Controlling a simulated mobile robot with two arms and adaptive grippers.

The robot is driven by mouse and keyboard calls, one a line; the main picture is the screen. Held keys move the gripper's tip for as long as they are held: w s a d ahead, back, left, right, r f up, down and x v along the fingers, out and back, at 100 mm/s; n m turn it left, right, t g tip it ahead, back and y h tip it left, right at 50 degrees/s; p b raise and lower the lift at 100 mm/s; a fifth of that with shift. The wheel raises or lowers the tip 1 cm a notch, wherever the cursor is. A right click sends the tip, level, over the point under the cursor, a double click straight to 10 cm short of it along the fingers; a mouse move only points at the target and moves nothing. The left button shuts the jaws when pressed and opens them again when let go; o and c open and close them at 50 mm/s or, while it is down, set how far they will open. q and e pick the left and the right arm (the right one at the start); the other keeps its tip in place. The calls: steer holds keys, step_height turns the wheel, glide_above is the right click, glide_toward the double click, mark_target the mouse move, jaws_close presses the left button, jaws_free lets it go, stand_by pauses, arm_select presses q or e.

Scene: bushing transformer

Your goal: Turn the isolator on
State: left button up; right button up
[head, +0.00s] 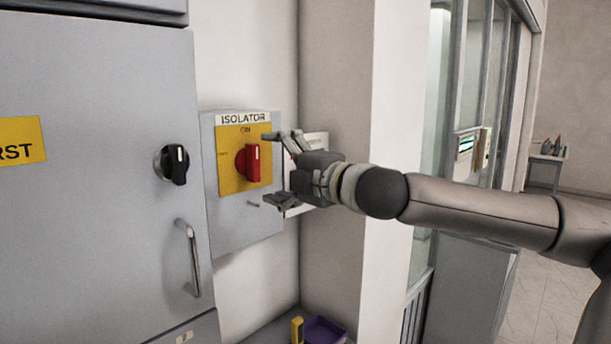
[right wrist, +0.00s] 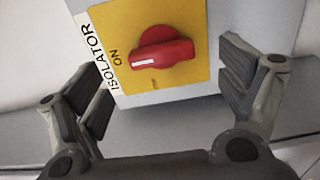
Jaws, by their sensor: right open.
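The isolator box (head: 275,190) is grey, on the wall, with a yellow plate (head: 229,180) marked ON at the top. Its red knob (head: 250,163) has an upright handle. In the right wrist view, the knob (right wrist: 172,50) has a white line at its end toward the word ON. My right gripper (head: 270,169) is open in front of the box, one finger higher and one lower. In the right wrist view, the gripper (right wrist: 168,88) has its pads apart on either side of the knob, with no contact visible. My left gripper is out of view.
A grey cabinet (head: 90,200) with a black rotary switch (head: 173,164) and a bar handle (head: 190,258) stands left of the box. A wall corner and a pale sign (head: 316,142) are close behind my right gripper. A purple tray (head: 324,331) sits below.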

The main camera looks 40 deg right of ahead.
steer(key=s, duration=0.7)
steer(key=shift+s+d, duration=0.2)
steer(key=shift+s, duration=0.15)
steer(key=shift+f, duration=0.1)
stand_by(0.6)
